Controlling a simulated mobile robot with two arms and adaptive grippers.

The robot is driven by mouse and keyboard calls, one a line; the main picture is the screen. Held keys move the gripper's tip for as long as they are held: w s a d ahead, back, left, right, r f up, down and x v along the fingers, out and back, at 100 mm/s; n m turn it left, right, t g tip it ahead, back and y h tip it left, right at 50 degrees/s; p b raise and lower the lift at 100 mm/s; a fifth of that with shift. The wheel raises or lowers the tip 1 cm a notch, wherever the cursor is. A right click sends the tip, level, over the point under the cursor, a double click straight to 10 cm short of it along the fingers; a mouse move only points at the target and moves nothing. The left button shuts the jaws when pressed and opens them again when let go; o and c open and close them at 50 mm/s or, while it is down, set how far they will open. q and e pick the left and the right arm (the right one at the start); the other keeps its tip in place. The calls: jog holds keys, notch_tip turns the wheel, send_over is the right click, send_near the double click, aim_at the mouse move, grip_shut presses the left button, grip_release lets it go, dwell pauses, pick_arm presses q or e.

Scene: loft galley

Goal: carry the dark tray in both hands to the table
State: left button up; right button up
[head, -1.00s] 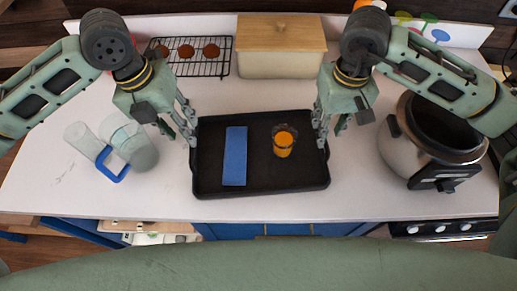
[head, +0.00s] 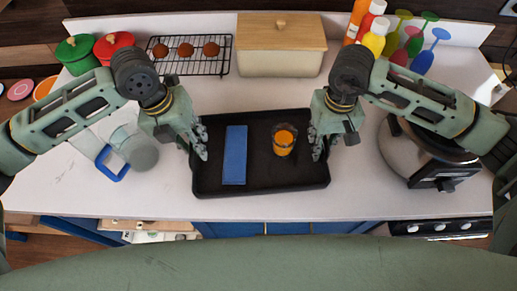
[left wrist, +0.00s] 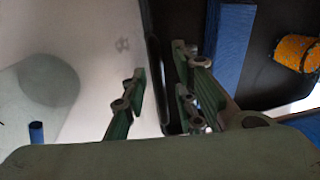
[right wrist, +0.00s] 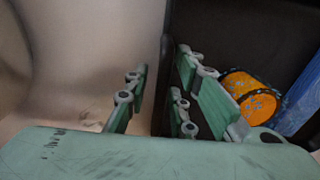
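The dark tray (head: 262,184) lies flat on the white counter. My left gripper (head: 199,148) is at the tray's left edge. In the left wrist view its fingers (left wrist: 160,92) are apart, with the tray's rim (left wrist: 155,70) between them. My right gripper (head: 318,148) is at the right edge. In the right wrist view its fingers (right wrist: 160,92) are also apart, with the rim (right wrist: 164,65) between them. Contact with the rim cannot be told.
A clear pitcher with a blue handle (head: 112,165) lies left of the tray. A large steel cooker (head: 415,160) stands right. Behind are a cooling rack (head: 188,55), a wooden-lidded box (head: 281,60), red and green pots (head: 78,52) and bottles (head: 375,35). The counter's front strip is clear.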

pick_arm(q)
grip_shut()
pick_arm(e)
grip_shut()
pick_arm(q)
jog(key=shift+r, duration=0.1)
pick_arm(e)
jog(key=shift+r, duration=0.1)
